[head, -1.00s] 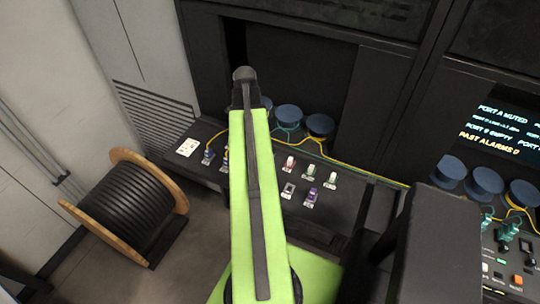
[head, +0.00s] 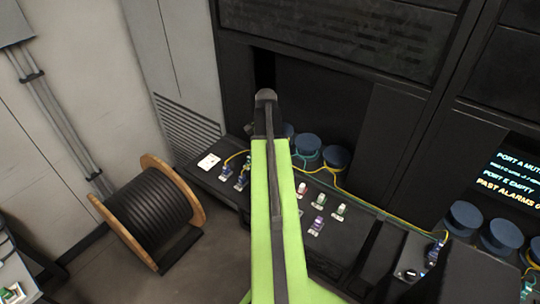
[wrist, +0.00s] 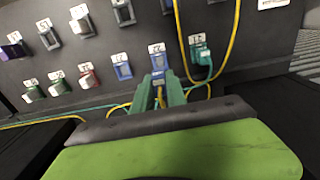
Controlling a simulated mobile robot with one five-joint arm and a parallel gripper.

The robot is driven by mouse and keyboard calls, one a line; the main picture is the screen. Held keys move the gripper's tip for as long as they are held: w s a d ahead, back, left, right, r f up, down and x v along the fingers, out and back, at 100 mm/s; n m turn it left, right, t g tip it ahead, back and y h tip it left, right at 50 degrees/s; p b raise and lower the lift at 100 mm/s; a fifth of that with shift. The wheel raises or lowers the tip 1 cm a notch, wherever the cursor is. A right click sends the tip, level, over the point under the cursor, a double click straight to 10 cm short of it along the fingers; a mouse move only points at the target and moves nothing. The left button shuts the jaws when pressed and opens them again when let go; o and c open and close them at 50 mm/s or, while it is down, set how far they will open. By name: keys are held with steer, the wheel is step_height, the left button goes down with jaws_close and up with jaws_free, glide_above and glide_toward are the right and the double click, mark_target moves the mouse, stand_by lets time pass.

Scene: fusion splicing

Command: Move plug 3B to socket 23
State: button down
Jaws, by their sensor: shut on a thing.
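In the wrist view my gripper (wrist: 161,88) has its green fingers closed around a blue plug (wrist: 158,64) with a yellow cable. The plug is at a blue port of the dark panel; I cannot tell whether it is seated. Just left is a blue port (wrist: 122,71) that looks empty; its label may read 23, but it is small and upside down. To the right a teal plug (wrist: 200,54) sits in its port. In the head view my arm hides the gripper; two blue plugs (head: 242,180) show left of the arm.
Several red, green and purple connectors (head: 318,224) sit on the panel right of my arm. Yellow and teal cables (wrist: 178,40) hang close around the fingers. A cable drum (head: 150,220) stands on the floor at left. Blue spools (head: 307,145) stand behind the panel.

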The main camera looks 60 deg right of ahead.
steer(key=s, duration=0.9)
steer(key=f+b, duration=0.6)
steer(key=shift+w+a+f, duration=0.2)
steer(key=shift+w, duration=0.05)
steer(key=shift+f+b, duration=0.55)
steer(key=shift+b, duration=0.15)
stand_by(0.8)
steer(key=c, duration=1.3)
jaws_free()
steer(key=shift+r, duration=0.1)
steer(key=shift+r, duration=0.1)
step_height(320, 180, up, 17)
steer(key=p, duration=1.7)
steer(key=shift+r, duration=0.1)
